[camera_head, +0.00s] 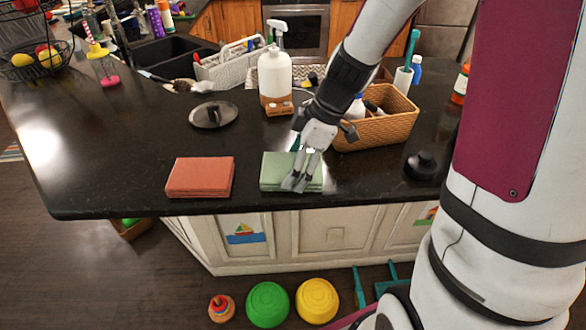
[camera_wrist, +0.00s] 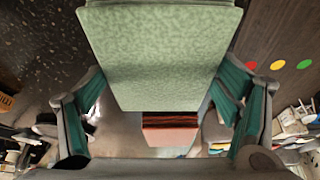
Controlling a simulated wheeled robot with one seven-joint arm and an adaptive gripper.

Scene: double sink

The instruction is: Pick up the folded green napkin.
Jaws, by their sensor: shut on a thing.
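The folded green napkin (camera_head: 276,168) is near the front edge of the dark counter (camera_head: 110,160), right of a folded red napkin (camera_head: 200,177). My gripper (camera_head: 297,184) reaches down over the green napkin's front right part and is shut on it. In the wrist view the green napkin (camera_wrist: 165,50) fills the upper middle between the two teal-padded fingers. The red napkin (camera_wrist: 170,132) shows below it there. The fingers hide part of the green napkin in the head view. I cannot tell whether it is clear of the counter.
A wicker basket (camera_head: 376,133) and a white spray bottle (camera_head: 276,80) stand behind my gripper. A dark round lid (camera_head: 213,115) lies at the left and a black knobbed thing (camera_head: 421,165) at the right. The counter's left front is clear.

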